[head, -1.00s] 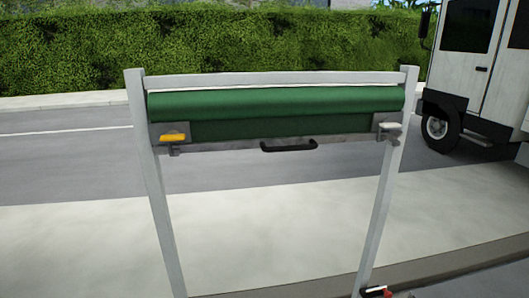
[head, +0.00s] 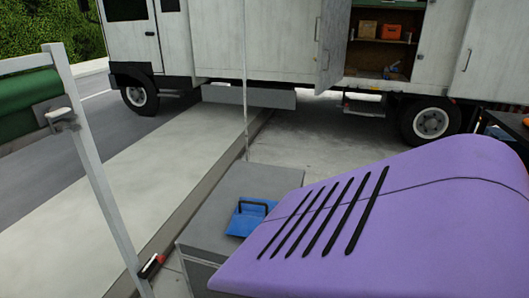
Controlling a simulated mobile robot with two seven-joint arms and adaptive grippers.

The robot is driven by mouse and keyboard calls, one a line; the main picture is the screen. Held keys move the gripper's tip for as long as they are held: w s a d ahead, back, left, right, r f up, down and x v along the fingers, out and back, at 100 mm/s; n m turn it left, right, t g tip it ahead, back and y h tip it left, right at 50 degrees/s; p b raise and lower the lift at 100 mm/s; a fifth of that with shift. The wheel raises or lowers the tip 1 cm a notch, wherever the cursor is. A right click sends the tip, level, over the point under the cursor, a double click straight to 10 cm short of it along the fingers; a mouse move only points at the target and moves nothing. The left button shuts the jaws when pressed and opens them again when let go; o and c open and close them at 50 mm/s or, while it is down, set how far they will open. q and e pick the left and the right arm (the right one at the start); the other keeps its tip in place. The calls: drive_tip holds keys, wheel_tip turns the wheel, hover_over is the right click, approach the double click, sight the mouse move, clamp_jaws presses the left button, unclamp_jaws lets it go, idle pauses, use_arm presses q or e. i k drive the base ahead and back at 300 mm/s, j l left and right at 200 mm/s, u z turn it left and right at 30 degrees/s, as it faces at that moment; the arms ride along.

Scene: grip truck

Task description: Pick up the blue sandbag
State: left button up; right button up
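A blue sandbag (head: 245,219) with a black handle lies on top of a grey box (head: 225,187). The box stands low in the middle of the head view. The bag's right edge is close to a large purple panel, which may cover part of it. Neither of my grippers shows in the head view.
The purple panel (head: 400,205) with black slots fills the lower right. A white truck (head: 285,45) stands behind, its side compartment open with an orange box (head: 391,33) on a shelf. A metal frame (head: 98,175) stands at left, with a small red and black object (head: 150,266) near its foot.

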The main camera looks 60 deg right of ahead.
sight(250, 212)
drive_tip(key=z, duration=2.05)
drive_tip(key=i+j+z, duration=0.2)
drive_tip(key=i, duration=0.2)
